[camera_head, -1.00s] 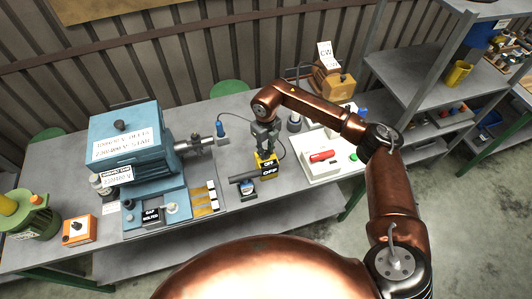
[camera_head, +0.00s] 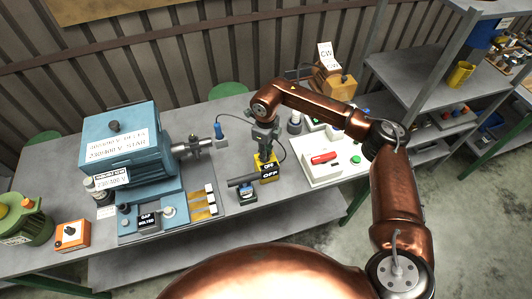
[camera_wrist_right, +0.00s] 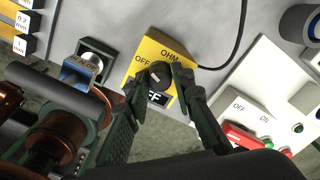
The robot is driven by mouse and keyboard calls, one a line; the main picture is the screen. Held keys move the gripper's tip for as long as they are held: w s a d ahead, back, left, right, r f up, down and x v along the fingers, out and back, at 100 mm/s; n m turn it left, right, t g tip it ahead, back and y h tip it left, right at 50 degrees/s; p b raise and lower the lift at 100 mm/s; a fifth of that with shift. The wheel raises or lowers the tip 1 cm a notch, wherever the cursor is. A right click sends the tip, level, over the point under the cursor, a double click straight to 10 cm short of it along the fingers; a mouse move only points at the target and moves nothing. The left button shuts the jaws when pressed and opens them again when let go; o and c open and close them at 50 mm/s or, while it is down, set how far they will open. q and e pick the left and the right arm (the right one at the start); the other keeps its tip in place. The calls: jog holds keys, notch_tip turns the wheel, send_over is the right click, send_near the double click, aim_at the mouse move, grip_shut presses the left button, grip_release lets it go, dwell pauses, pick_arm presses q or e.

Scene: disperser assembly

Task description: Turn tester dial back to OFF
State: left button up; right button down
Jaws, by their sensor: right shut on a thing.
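The yellow tester (camera_head: 266,165) stands on the bench with a black plate reading OFF on its front. In the right wrist view its yellow top (camera_wrist_right: 178,48) carries the labels OFF and OHM, with a dark round dial (camera_wrist_right: 159,72) below them. A pale mark shows on the dial, but its exact setting is hard to read. My right gripper (camera_head: 265,146) is over the tester. In the right wrist view its fingers (camera_wrist_right: 160,84) stand either side of the dial, shut on it and partly hiding it. My left gripper is not in view.
A blue motor (camera_head: 125,155) stands left of the tester. A dark cylinder (camera_head: 241,181) lies close to the tester's left. A white panel (camera_head: 322,172) with a red handle is close on its right. A black cable runs from the tester.

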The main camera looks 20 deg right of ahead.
jog(key=c, duration=1.7)
grip_release()
jog(key=shift+o, duration=0.2)
notch_tip(320, 180, up, 12)
